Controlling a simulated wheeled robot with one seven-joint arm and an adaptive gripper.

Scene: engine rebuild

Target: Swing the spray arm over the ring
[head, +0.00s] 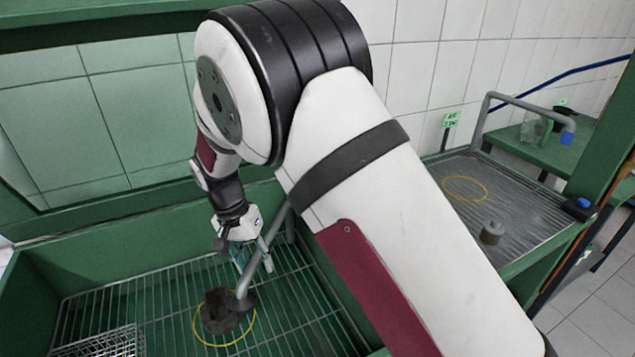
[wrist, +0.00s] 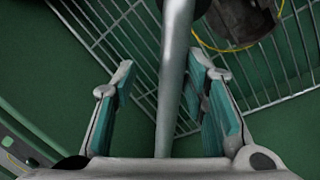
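A grey spray arm (head: 268,250), a slanting pipe, reaches into the green basin at left. Its lower end is by a dark, rusty part, inside or over a yellow ring (head: 196,333) on the rack. My gripper (head: 256,258) is at this pipe. In the wrist view, my gripper (wrist: 161,66) is open, with the pipe (wrist: 174,80) running between its fingers and gaps showing on both sides. The dark part (wrist: 238,20) and a piece of the ring (wrist: 205,44) show at the top. My arm hides the right part of the basin.
A wire basket (head: 100,345) sits at the basin's front left.

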